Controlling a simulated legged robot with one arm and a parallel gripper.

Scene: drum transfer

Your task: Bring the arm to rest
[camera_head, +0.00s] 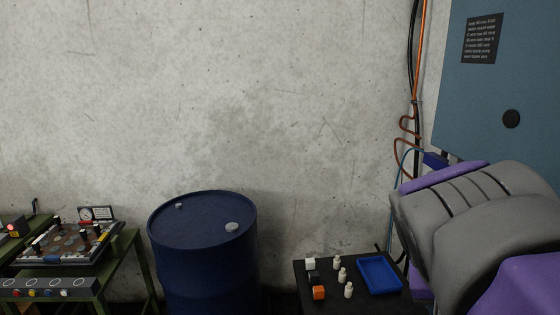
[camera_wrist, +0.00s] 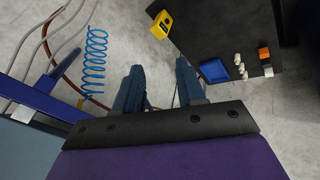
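My arm (camera_head: 490,225) fills the lower right of the head view, grey and purple, and its end is out of that view. In the wrist view my gripper (camera_wrist: 160,88) shows two dark blue fingers standing apart, with bare floor and a cable between them. Nothing is held. The fingers are to the left of the small dark table (camera_wrist: 228,35) in that view and apart from it.
A blue drum (camera_head: 205,255) stands by the concrete wall. A dark table holds a blue tray (camera_head: 380,275), several small white bottles and an orange block (camera_head: 319,293). A green workbench (camera_head: 125,245) is left. Cables and a coiled blue hose (camera_wrist: 95,65) hang near my gripper.

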